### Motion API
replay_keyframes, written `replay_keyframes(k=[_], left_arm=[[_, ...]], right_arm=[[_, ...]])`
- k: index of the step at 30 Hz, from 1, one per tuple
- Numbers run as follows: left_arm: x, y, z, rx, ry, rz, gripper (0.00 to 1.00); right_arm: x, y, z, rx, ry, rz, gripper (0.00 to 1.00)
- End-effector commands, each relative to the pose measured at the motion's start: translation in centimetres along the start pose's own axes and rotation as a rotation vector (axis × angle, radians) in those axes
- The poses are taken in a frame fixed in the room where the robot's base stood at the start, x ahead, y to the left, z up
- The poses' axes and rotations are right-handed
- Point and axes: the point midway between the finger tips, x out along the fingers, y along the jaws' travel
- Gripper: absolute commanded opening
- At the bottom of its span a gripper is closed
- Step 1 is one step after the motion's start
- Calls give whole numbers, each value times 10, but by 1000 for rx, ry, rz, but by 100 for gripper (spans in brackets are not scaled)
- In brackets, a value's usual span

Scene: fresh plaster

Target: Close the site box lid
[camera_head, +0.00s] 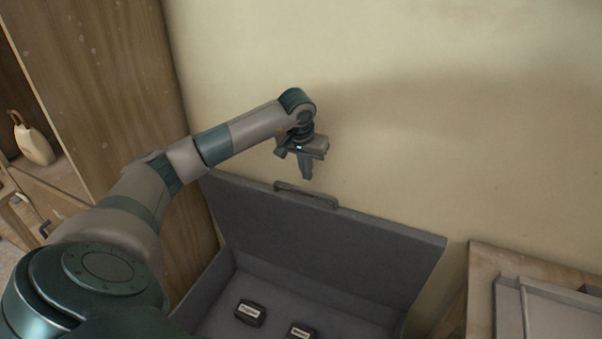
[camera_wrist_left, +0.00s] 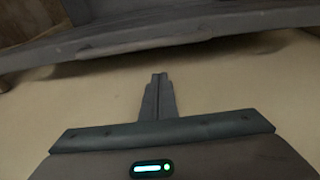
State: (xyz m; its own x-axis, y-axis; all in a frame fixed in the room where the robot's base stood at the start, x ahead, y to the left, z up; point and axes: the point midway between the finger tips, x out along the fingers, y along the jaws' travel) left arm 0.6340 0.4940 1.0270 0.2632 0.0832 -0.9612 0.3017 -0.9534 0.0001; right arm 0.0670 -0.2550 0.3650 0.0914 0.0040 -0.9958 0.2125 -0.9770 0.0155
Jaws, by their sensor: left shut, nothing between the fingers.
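The grey site box (camera_head: 210,285) stands against the wall with its lid (camera_head: 320,240) raised, leaning back. A dark handle (camera_head: 306,195) sits on the lid's top edge. My left gripper (camera_head: 307,175) is shut and empty, just above and behind the lid's top edge near the handle, with its fingers pointing down. In the left wrist view the shut fingers (camera_wrist_left: 158,78) point toward the lid's edge (camera_wrist_left: 150,38), with a visible gap. My right gripper is not in view.
Two small dark labelled items, one on the left (camera_head: 250,313) and one on the right (camera_head: 300,331), lie in the box. A wooden cabinet (camera_head: 105,70) with a pale jug-like object (camera_head: 35,145) stands at left. A wooden bench with a tray (camera_head: 545,305) is at right. The plaster wall (camera_head: 450,100) is close behind.

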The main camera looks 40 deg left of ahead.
Motion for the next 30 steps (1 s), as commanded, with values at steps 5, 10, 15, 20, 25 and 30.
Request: replay_keyframes(k=[5, 10, 15, 20, 25, 30], left_arm=[[-9, -1, 18, 1, -2, -1, 0], [-13, 0, 30, 0, 0, -1, 0], [-14, -1, 36, -1, 1, 0, 0], [-14, 0, 38, -1, 1, 0, 0], [-14, 0, 38, -1, 1, 0, 0], [-13, -1, 38, -1, 3, 0, 0]], right_arm=[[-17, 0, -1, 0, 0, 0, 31], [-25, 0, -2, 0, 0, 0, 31], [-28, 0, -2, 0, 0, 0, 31], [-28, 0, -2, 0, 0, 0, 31], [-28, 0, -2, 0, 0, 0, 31], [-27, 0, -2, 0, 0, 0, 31]])
